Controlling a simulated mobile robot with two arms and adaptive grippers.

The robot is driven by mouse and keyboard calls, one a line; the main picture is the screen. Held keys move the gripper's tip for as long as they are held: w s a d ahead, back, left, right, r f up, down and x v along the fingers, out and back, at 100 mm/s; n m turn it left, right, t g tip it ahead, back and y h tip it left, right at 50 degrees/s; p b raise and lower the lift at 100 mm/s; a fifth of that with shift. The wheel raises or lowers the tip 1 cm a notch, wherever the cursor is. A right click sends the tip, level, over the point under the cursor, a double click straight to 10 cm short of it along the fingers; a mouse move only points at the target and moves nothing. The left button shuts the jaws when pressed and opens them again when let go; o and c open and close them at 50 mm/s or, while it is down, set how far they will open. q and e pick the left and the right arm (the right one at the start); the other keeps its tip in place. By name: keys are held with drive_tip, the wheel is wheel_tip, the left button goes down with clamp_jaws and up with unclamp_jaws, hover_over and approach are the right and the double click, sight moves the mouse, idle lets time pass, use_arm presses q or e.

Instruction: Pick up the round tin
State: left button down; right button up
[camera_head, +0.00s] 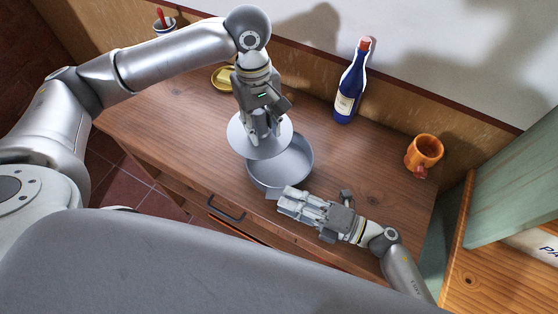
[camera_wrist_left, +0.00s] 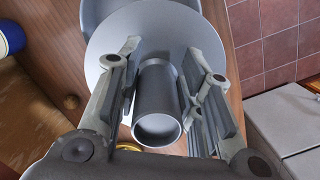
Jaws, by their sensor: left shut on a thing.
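The round tin (camera_head: 292,172) is a wide grey open pan on the wooden table near its front edge. A flat grey disc-like lid (camera_head: 243,146) is over its far left side and partly covers it. My left gripper (camera_head: 264,136) points down over the lid. In the left wrist view my left gripper (camera_wrist_left: 162,75) is shut around the lid's cylindrical knob (camera_wrist_left: 157,108). My right gripper (camera_head: 281,202) is low at the tin's near side, beside a small grey tab (camera_head: 272,193) there. Whether its fingers are closed on the tab is unclear.
A blue bottle (camera_head: 348,97) with a red top stands at the back. The table's middle right is free.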

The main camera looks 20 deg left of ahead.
clamp_jaws()
drive_tip(key=shift+r, duration=0.1)
idle(0.4)
drive_tip(key=shift+r, duration=0.65)
wheel_tip(320, 180, up, 2)
drive_tip(key=shift+r, duration=0.15)
drive_tip(key=d, duration=0.6)
drive_tip(key=s+d, duration=0.1)
drive_tip(key=d, duration=1.1)
drive_tip(key=shift+s, duration=0.15)
drive_tip(key=shift+a, duration=0.15)
